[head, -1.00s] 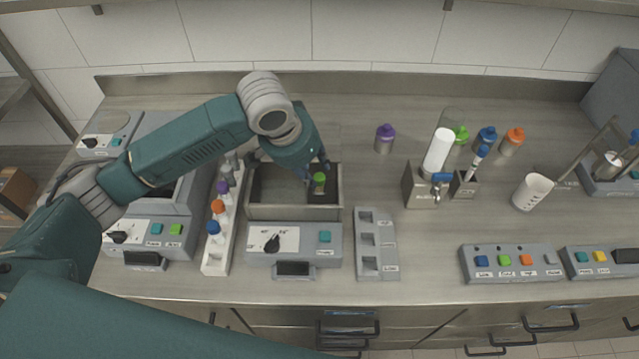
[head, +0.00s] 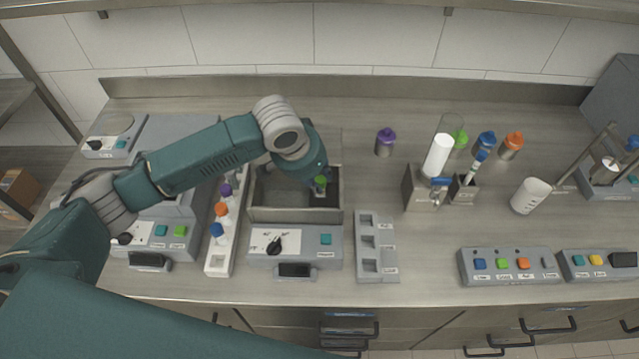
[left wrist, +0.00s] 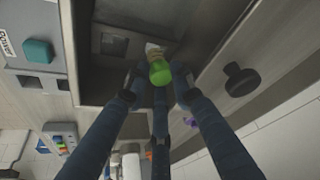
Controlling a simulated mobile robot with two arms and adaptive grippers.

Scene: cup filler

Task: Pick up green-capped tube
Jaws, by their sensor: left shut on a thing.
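The green-capped tube (head: 320,187) stands in the open basin (head: 281,214) of the grey device in the middle of the bench. Its green cap (left wrist: 160,73) shows large in the left wrist view. My left gripper (head: 317,177) has come down over the tube from above and is shut on it at the cap. The left wrist view shows the dark blue fingers (left wrist: 158,88) around the cap. The lower part of the tube is hidden, so I cannot tell whether it touches the basin floor. My right gripper is not in view.
A white rack (head: 219,259) with several capped tubes stands left of the basin. A grey holder (head: 377,262) with empty slots lies to its right. Capped bottles, a dispenser (head: 419,187), a white cup (head: 530,196) and button panels (head: 509,265) stand farther right.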

